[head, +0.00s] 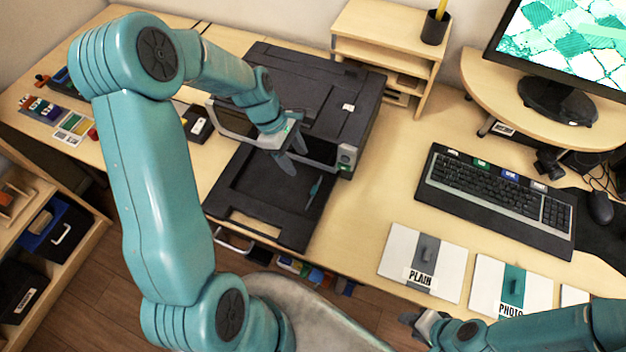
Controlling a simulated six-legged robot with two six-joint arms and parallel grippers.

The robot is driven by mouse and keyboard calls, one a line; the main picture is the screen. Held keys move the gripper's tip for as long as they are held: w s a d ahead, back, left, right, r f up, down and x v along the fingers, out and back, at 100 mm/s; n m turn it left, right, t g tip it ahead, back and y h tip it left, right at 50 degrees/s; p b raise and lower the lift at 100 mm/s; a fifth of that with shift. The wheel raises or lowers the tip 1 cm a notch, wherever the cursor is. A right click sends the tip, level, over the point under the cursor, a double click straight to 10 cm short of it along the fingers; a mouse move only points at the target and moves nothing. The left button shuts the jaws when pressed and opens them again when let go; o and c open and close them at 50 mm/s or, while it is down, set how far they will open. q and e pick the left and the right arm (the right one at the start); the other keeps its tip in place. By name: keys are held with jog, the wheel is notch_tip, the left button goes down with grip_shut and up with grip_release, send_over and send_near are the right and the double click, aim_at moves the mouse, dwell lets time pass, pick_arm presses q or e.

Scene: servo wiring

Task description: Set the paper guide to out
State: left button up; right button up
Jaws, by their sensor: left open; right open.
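A black printer (315,95) stands on the desk, with its flat black paper tray (250,205) pulled out at the front. A small teal piece, which looks like the paper guide (313,190), stands on the right part of the tray, near its right edge. My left gripper (293,158) is open and empty over the back of the tray, close to the printer's front opening. It is above and left of the teal piece and appears apart from it. My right gripper (410,320) is open at the desk's front edge, partly hidden by its own arm.
Packs labelled PLAIN (422,262) and PHOTO (510,285) lie at the front right. A keyboard (495,195), mouse (600,207) and monitor (570,45) are at right. Bare desk lies between printer and keyboard.

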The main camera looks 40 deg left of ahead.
aim_at(314, 189)
pick_arm(q)
jog(key=p+x, duration=0.1)
jog(key=x, duration=1)
jog(key=shift+d+f, duration=0.15)
jog(key=shift+f, duration=0.2)
jog(key=shift+d, duration=0.1)
